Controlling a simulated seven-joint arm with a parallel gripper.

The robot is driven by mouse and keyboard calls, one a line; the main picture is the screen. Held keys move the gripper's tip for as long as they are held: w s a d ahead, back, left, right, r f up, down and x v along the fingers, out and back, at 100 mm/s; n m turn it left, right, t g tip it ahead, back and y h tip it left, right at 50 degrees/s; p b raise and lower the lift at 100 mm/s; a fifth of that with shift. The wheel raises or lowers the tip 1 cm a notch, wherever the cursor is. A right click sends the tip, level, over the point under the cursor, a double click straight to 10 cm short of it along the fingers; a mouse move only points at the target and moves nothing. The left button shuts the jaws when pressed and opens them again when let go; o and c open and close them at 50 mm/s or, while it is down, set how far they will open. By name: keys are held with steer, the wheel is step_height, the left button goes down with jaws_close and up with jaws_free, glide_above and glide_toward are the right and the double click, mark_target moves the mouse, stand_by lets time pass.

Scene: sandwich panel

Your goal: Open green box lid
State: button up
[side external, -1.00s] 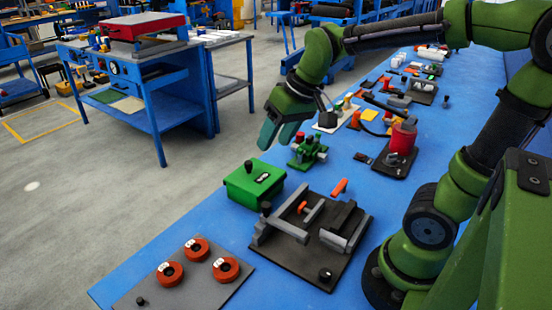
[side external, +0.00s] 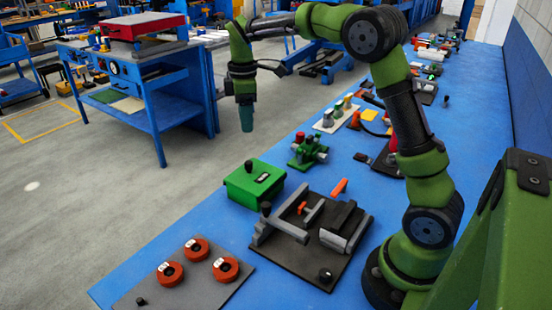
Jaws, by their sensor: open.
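The green box (side external: 252,187) sits on the blue table, left of the dark fixture board. Its lid (side external: 256,178) is shut, with a black knob (side external: 249,166) and a small dark label on top. My gripper (side external: 246,118) hangs pointing down, high above and behind the box in the picture, apart from it. It holds nothing that I can see. The fingers overlap from this side, so the gap between them is hidden.
A dark board (side external: 310,245) with grey bars and orange handles lies right of the box. A grey plate (side external: 185,282) with red rings lies in front. A green clamp device (side external: 308,152) stands behind. Bare blue table (side external: 225,225) surrounds the box.

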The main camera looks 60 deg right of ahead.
mark_target(248, 162)
step_height(248, 162, down, 14)
steer(key=shift+f, duration=0.1)
stand_by(0.4)
jaws_close()
